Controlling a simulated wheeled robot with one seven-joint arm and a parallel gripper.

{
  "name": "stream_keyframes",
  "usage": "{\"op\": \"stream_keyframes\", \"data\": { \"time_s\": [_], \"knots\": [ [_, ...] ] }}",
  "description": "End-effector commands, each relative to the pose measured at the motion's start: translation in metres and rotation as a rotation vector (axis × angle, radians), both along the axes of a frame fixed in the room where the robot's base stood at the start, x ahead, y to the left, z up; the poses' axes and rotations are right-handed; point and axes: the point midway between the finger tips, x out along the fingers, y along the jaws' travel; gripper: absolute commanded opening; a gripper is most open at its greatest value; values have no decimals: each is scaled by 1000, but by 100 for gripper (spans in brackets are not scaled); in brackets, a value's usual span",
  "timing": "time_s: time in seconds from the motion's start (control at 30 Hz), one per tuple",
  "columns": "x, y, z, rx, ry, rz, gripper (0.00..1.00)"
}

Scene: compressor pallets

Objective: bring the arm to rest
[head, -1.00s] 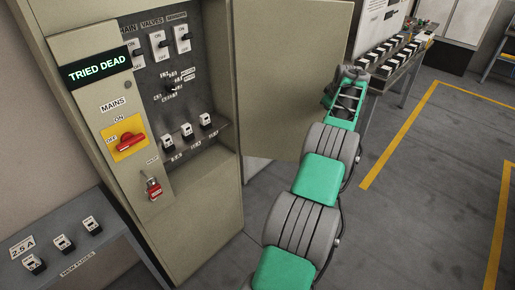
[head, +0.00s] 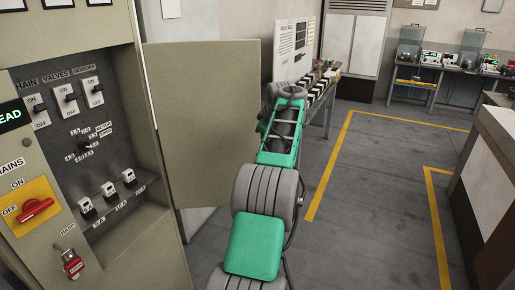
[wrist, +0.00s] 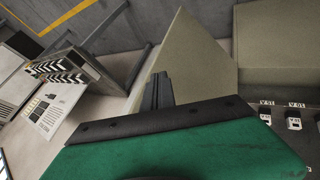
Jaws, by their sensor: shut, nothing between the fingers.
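My green and grey arm stretches forward in the head view, in front of the open door (head: 205,120) of the beige electrical cabinet. My gripper (wrist: 158,90) shows in the wrist view as dark fingers, shut and empty, over a green and black wrist housing. The beige cabinet door is also in the wrist view (wrist: 190,60), just beyond the fingers; I cannot tell the gap. In the head view the fingers are not visible behind the arm.
The cabinet (head: 140,255) has switches, fuses, a red mains handle (head: 35,210) and a red padlock (head: 73,265). A rack bench (head: 318,98) stands beyond the arm. A counter (head: 495,150) is at right. Open grey floor (head: 375,180) with yellow lines lies between.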

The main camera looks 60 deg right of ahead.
Motion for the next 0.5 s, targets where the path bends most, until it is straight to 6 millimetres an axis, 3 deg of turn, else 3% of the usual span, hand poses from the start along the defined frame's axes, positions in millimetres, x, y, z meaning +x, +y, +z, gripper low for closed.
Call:
{"op": "stream_keyframes", "data": {
  "time_s": [0.1, 0.3, 0.43, 0.47, 0.5],
  "knots": [
    [-10, 3, 14, -1, 0, -1, 0],
    [-14, 5, 20, 10, -11, -19, 0],
    [-16, 0, 21, 73, -106, -187, 0],
    [-20, -3, 8, 120, -139, -274, 0],
    [-27, 1, -21, 196, -153, -363, 0]
  ]
}}
